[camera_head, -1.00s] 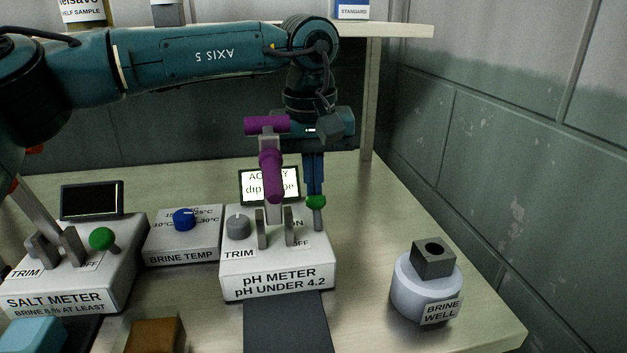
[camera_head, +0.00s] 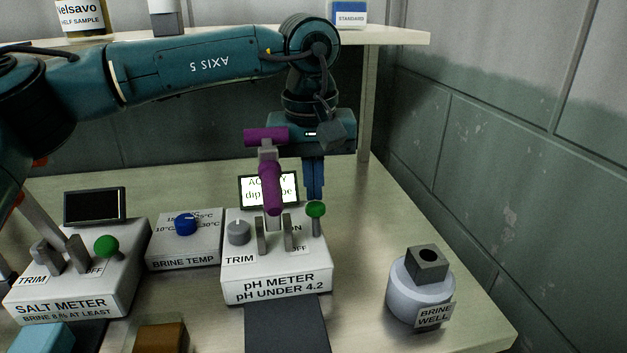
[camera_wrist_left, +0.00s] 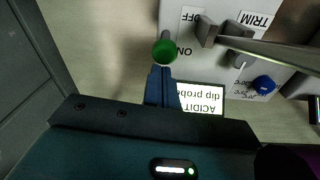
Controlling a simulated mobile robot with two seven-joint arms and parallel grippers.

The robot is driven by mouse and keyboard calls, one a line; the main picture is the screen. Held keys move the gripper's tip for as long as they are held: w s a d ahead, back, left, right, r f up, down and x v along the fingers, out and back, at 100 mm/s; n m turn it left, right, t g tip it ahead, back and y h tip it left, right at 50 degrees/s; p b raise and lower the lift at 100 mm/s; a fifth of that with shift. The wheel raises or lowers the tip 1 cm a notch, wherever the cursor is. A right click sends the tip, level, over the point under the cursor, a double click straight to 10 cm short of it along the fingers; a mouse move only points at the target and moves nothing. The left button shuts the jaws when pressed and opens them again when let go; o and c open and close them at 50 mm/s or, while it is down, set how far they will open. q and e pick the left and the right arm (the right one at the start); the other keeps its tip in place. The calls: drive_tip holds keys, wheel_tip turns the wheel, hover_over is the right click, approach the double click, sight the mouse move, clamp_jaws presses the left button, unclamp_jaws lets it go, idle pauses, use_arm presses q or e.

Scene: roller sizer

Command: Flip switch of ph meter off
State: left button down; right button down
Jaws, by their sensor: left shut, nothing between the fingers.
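The pH meter (camera_head: 275,283) is a white box with a lit display (camera_head: 257,190) reading partly "dip probe". Its switch is a lever with a green ball knob (camera_head: 316,209) at the right, standing near the ON label; the knob also shows in the left wrist view (camera_wrist_left: 165,51). A purple-handled probe (camera_head: 270,185) stands in a holder on the meter and covers part of the display. My left gripper (camera_head: 314,196) is shut and empty, pointing down just behind the green knob. In the left wrist view its blue fingertips (camera_wrist_left: 161,70) sit close to the knob; contact is unclear. My right gripper is not seen.
The salt meter (camera_head: 70,300) with its own green knob (camera_head: 107,246) and the brine temp box (camera_head: 183,255) stand to the left. The brine well (camera_head: 410,292) stands at the right. A shelf (camera_head: 215,38) crosses above the bench. Bare bench lies between pH meter and well.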

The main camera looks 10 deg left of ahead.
sight(310, 203)
use_arm(q)
drive_tip(key=shift+r+p, duration=0.45)
drive_tip(key=shift+r, duration=0.2)
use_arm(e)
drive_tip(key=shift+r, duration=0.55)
